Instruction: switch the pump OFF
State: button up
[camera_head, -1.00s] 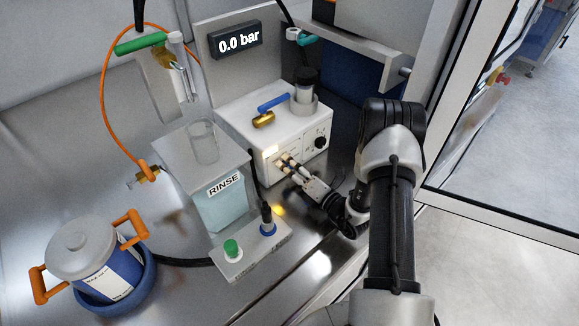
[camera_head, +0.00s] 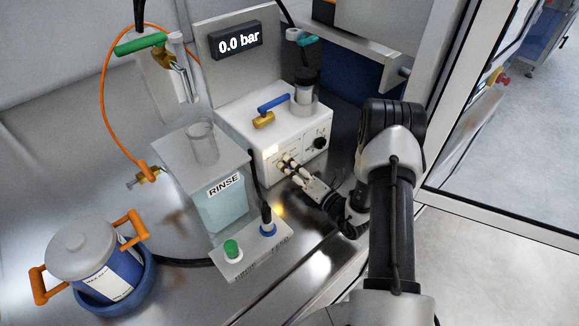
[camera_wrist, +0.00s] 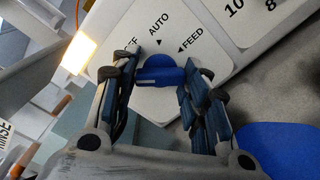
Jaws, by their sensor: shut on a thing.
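The pump is a white box (camera_head: 273,132) on the steel bench, with a lit lamp and a dark knob on its front panel. In the wrist view, a blue selector knob (camera_wrist: 160,72) sits on a white panel (camera_wrist: 150,100) marked AUTO and FEED. A third label at its left, ending in F, is partly covered by a finger. My gripper (camera_wrist: 161,68) is shut on the blue knob, one finger on each side. In the head view my gripper (camera_head: 288,166) is at the pump's front, hiding the knob. The knob's exact pointing direction is unclear.
A display (camera_head: 237,40) reads 0.0 bar. A RINSE tank (camera_head: 222,208) and a button box (camera_head: 252,247) with green and blue buttons stand left of my gripper. A lidded pot (camera_head: 85,250) with orange handles is farther left. A window frame (camera_head: 500,224) borders the right.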

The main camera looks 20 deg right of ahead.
jog(key=m+p, duration=0.1)
jog(key=m, duration=0.2)
jog(key=shift+r, duration=0.1)
jog(key=m+p, duration=0.1)
jog(key=m, duration=0.4)
jog(key=shift+p, duration=0.4)
jog(key=o, duration=1.3)
jog(key=shift+p+v, duration=0.35)
jog(key=shift+v, duration=2.7)
